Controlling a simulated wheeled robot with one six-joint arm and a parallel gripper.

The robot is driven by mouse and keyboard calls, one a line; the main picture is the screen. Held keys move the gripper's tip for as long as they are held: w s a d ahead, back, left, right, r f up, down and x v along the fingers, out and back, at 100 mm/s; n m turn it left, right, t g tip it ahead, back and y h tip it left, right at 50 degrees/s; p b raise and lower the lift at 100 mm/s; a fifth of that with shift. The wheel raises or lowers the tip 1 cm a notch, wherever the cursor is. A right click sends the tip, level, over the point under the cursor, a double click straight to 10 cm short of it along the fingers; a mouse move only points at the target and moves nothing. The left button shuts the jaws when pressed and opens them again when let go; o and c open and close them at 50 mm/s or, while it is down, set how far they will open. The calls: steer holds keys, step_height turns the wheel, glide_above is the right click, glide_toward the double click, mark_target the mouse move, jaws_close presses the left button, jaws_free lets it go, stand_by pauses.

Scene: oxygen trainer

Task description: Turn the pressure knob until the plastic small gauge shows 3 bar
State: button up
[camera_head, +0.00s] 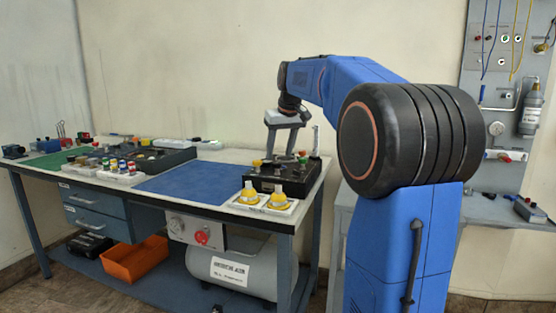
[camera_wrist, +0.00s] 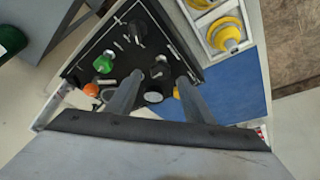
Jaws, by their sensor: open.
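My gripper (camera_head: 284,153) hangs over a black control box (camera_head: 316,180) on the right end of the workbench. In the wrist view its two fingers (camera_wrist: 160,78) are apart, with nothing held between them. A dark knob with a grey top (camera_wrist: 159,69) stands on the box between the fingertips. A small round pale-faced part (camera_wrist: 154,96), perhaps the small gauge, lies between the fingers nearer the palm; no reading is legible. The box also bears a green knob (camera_wrist: 104,63), an orange knob (camera_wrist: 91,89) and a black knob (camera_wrist: 137,30). I cannot tell which is the pressure knob.
A white tray with yellow fittings (camera_head: 266,205) stands beside the box; a blue mat (camera_head: 190,182) lies left of it. Several small parts and a dark case (camera_head: 160,160) crowd the bench's left. A panel with a gauge and red knob (camera_head: 201,237) hangs underneath.

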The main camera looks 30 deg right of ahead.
mark_target(277, 162)
steer(key=shift+x, duration=1.75)
steer(key=shift+c, duration=0.2)
steer(key=c, duration=1)
steer(key=shift+a, duration=0.1)
steer(key=m, duration=0.2)
steer(key=m+h, duration=0.1)
steer(key=m, duration=0.1)
steer(key=shift+a+h, duration=0.15)
steer(key=shift+h, duration=0.15)
steer(key=shift+w+m+g+h, duration=0.1)
steer(key=shift+m+g+h, duration=0.3)
steer(key=shift+m, duration=0.8)
steer(key=shift+w+m+g+h, duration=0.1)
steer(key=shift+m+g+h, duration=0.25)
steer(key=shift+m, duration=0.85)
